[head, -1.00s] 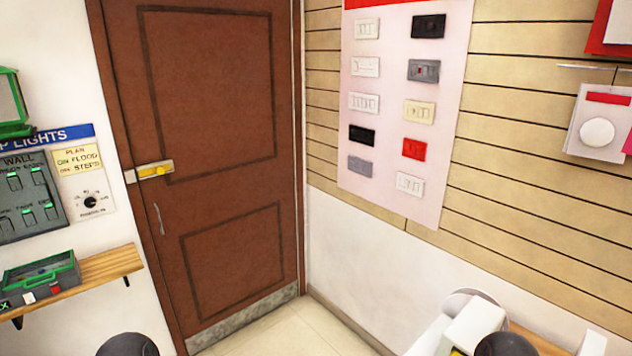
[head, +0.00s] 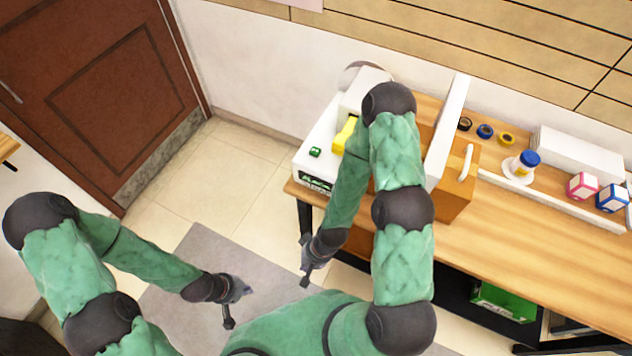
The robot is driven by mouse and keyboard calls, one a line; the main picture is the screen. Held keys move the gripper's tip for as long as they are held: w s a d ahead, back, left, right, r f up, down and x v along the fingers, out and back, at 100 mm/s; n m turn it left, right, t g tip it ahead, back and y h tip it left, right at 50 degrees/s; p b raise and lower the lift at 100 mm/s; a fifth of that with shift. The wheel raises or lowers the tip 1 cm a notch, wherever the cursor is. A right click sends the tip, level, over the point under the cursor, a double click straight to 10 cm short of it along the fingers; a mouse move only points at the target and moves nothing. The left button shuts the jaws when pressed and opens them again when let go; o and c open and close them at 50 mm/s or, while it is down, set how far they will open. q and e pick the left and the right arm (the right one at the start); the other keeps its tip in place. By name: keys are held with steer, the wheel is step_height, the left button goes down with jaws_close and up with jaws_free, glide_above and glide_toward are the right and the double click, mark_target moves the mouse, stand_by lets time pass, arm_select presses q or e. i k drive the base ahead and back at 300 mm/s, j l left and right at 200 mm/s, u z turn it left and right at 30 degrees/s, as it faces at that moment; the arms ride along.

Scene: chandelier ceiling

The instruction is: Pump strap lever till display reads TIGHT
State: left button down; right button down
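A white machine (head: 316,152) stands at the left end of the wooden bench. It has a yellow part (head: 344,135), which may be the lever, a small green button (head: 315,152) and a dark front panel with green marks (head: 316,183), too small to read. My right arm hides part of the machine. My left gripper (head: 232,306) hangs over the grey mat, well away from the machine. My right gripper (head: 306,274) hangs in front of the bench's left end, below the machine and apart from it. Neither visibly holds anything; their fingers are too small to judge.
An orange-brown box (head: 460,184) with a white handle and a white upright panel (head: 447,135) stand right of the machine. Tape rolls (head: 485,131), a blue-lidded jar (head: 526,163) and small boxes (head: 581,186) sit farther right. The floor left of the bench is clear.

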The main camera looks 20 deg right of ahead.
mark_target(338, 144)
steer(key=j+z, duration=0.2)
steer(key=z, duration=0.2)
steer(key=k+j+z, duration=0.1)
steer(key=z, duration=0.25)
steer(key=k+j+z, duration=0.1)
steer(key=j+z, duration=0.3)
steer(key=l, duration=0.1)
